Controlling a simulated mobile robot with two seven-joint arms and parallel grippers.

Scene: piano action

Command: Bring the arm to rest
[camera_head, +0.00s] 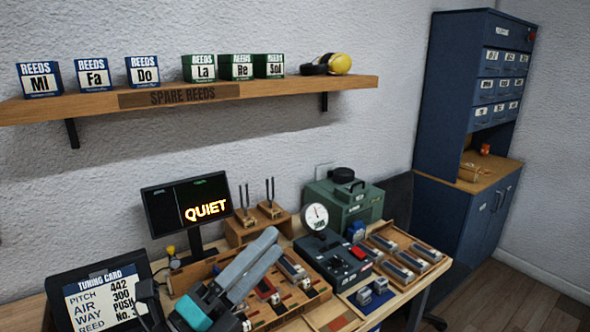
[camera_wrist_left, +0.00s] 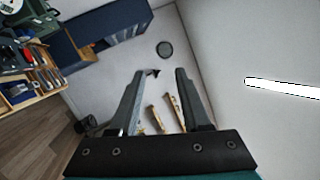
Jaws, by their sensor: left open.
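My left gripper (camera_head: 275,242) is raised over the front of the workbench, its two long grey fingers pointing up and away to the right. In the left wrist view the fingers (camera_wrist_left: 159,74) stand apart with nothing between their tips. A teal band shows at its wrist in the head view. Behind and beside it lies a wooden tray (camera_head: 318,299) with several reed-like blocks; the gripper hides part of it. I cannot tell from the overlap how high the fingers are above the tray. My right gripper is not visible.
Close by are a dial gauge device (camera_head: 335,262), a green case (camera_head: 345,203), a wooden block tray (camera_head: 436,255), a QUIET screen (camera_head: 187,205) and a tuning card stand (camera_head: 104,296). A shelf (camera_head: 290,88) holds reed boxes above.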

